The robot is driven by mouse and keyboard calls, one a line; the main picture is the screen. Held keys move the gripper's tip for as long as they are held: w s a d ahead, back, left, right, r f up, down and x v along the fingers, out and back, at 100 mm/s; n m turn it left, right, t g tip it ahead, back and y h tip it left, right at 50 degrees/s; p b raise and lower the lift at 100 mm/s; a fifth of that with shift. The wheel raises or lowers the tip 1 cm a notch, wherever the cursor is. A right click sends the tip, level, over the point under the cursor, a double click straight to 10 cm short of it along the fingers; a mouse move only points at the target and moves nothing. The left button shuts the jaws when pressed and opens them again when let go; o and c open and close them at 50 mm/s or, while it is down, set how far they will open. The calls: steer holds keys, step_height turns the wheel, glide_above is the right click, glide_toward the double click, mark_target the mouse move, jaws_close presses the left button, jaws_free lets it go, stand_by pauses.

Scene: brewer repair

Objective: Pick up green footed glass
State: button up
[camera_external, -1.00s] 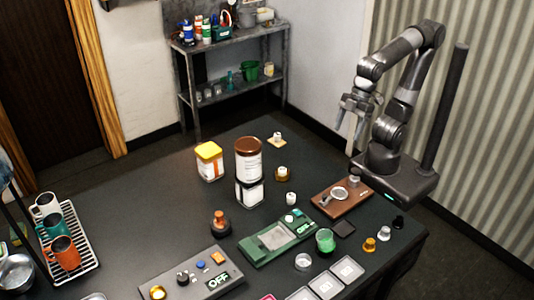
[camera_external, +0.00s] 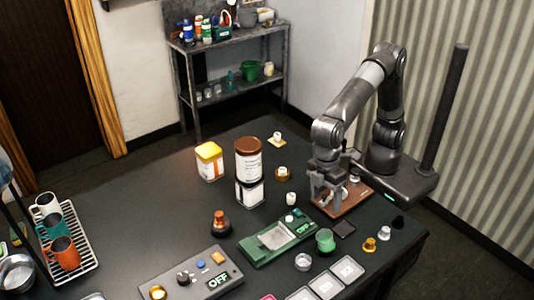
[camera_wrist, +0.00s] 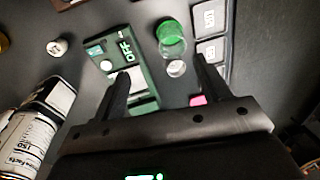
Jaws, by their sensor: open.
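The green footed glass (camera_external: 325,240) stands on the dark table, just right of the green device. In the wrist view the green glass (camera_wrist: 171,38) is at the top, beyond my fingertips and closer to the right finger. My gripper (camera_external: 326,203) is open and empty, pointing down. In the external view it is above and behind the glass, over the brown board; in the wrist view its fingers (camera_wrist: 161,72) are spread. Nothing is between the fingertips but background.
The green device (camera_external: 272,239) lies left of the glass. A small clear cup (camera_external: 303,262) is in front of it, and square pads (camera_external: 347,269) lie front right. A dark square (camera_external: 344,229) and small knobs (camera_external: 370,244) are to the right. Stacked jars (camera_external: 248,165) stand farther left.

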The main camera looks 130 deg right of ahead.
mark_target(325, 236)
steer(key=a+f, duration=0.1)
steer(key=f, duration=0.3)
steer(key=w+a+f, duration=0.1)
steer(key=f, duration=0.3)
steer(key=w+a+f, duration=0.1)
steer(key=f, duration=0.3)
steer(key=shift+a+f, duration=0.15)
steer(key=shift+a, duration=0.2)
